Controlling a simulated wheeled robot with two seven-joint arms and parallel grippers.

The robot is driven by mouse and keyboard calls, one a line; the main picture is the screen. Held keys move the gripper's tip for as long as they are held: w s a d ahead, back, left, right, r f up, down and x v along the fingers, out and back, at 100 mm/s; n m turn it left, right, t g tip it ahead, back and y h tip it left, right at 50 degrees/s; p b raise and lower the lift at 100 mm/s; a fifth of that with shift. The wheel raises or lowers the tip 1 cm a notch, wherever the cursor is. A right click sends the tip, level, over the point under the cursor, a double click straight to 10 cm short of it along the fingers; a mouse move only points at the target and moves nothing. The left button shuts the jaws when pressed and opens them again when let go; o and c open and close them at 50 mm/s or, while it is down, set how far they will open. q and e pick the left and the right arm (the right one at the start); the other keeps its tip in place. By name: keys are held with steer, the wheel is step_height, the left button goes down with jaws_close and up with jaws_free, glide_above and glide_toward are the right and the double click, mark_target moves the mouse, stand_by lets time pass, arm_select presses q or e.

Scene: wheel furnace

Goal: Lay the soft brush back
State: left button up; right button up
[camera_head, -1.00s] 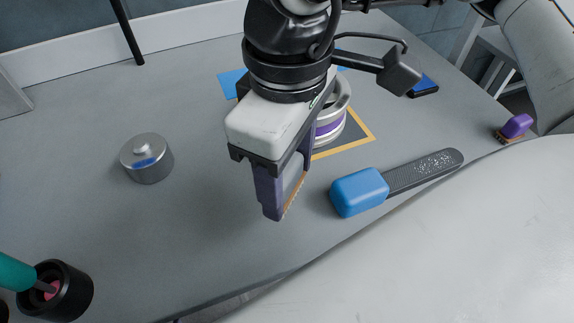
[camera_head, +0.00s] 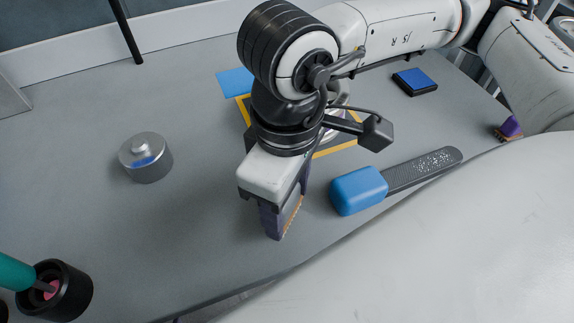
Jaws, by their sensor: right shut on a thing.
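My right gripper (camera_head: 273,205) points down over the bench, left of the blue block. It is shut on a dark purple piece with a thin orange-brown edge (camera_head: 292,217), which I take to be the soft brush; the jaws hide most of it. Its lower end is close to the bench top, and I cannot tell whether it touches. A small purple brush (camera_head: 510,127) with brown bristles lies at the far right, partly behind my arm. My left gripper is not in view.
A blue block with a dark speckled handle (camera_head: 358,190) lies right of the gripper. A black cup (camera_head: 77,290) holds a teal-handled tool. An orange-framed mat (camera_head: 337,150) and a blue pad (camera_head: 415,80) lie behind.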

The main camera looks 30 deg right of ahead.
steer(key=shift+f, duration=0.65)
steer(key=o, duration=1.7)
steer(key=shift+o, duration=0.2)
steer(key=shift+r, duration=0.1)
steer(key=shift+w+a+r, duration=0.2)
steer(key=shift+w+r, duration=0.1)
steer(key=shift+r, duration=0.5)
steer(key=shift+w+a+r, duration=0.15)
steer(key=shift+w+r, duration=0.15)
steer(key=shift+r, duration=0.5)
steer(key=shift+w+a+r, duration=0.2)
steer(key=shift+w+r, duration=0.1)
steer(key=shift+r, duration=0.5)
steer(key=shift+w+a, duration=1.2)
steer(key=shift+w, duration=0.8)
steer(key=shift+w+a, duration=1.2)
steer(key=shift+w, duration=0.75)
steer(key=shift+w+a, duration=1.2)
steer(key=shift+w, duration=0.8)
steer(key=shift+r, duration=0.1)
